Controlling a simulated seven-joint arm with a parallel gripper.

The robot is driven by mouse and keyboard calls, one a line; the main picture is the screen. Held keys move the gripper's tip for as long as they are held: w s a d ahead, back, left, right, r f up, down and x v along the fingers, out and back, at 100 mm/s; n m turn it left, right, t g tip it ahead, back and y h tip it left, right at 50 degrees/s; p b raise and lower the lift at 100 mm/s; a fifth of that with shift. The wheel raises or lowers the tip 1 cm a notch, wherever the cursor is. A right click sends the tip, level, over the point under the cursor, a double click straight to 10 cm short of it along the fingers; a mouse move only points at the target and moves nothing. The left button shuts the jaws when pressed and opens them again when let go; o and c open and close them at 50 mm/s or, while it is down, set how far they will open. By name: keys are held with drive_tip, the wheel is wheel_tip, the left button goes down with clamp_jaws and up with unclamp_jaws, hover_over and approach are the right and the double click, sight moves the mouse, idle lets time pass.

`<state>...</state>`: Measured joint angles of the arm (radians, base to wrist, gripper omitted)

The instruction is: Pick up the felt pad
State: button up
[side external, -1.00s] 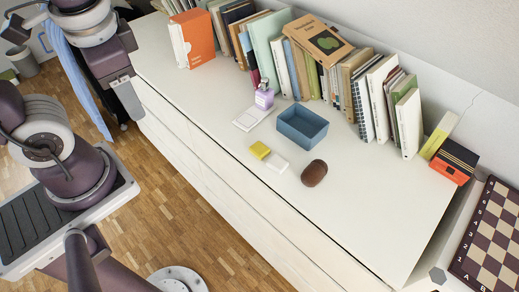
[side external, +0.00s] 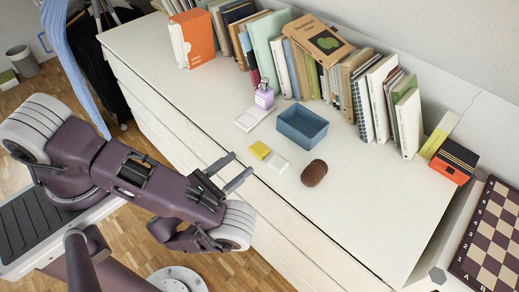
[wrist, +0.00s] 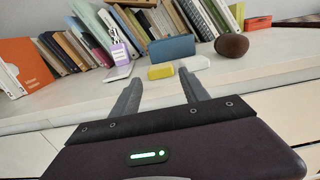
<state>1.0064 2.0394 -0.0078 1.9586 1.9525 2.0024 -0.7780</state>
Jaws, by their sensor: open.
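No item is clearly marked as the felt pad. The likeliest is a small white pad (side external: 278,162) lying flat on the white dresser top (side external: 350,215), just right of a yellow block (side external: 259,150). In the wrist view the white pad (wrist: 195,63) sits beyond the right fingertip, and the yellow block (wrist: 161,72) shows between the fingers. A flat white square (side external: 247,120) lies farther back beside a purple bottle (side external: 264,96). My gripper (side external: 239,165) is open and empty near the dresser's front edge, short of the pad. It also shows in the wrist view (wrist: 160,80).
A blue open box (side external: 302,126) stands behind the pad. A brown rounded object (side external: 314,173) lies to its right. A row of books (side external: 330,70) lines the wall side. The dresser top right of the brown object is clear.

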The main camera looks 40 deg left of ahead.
drive_tip(key=w, duration=0.6)
drive_tip(key=shift+w+a+f, duration=0.1)
drive_tip(key=shift+w, duration=0.25)
drive_tip(key=c, duration=1)
drive_tip(key=shift+o, duration=0.2)
drive_tip(key=w+a+r+n+g+y, duration=0.1)
drive_tip(key=a+r+n+y, duration=0.25)
drive_tip(key=r, duration=0.65)
drive_tip(key=w+a+r+n+g+y, duration=0.1)
drive_tip(key=a+r+n+y, duration=0.3)
drive_tip(key=r, duration=0.7)
drive_tip(key=m+t+h, duration=0.2)
drive_tip(key=m+h, duration=0.6)
hover_over(254, 153)
wheel_tip(254, 153, down, 11)
drive_tip(key=shift+s, duration=0.15)
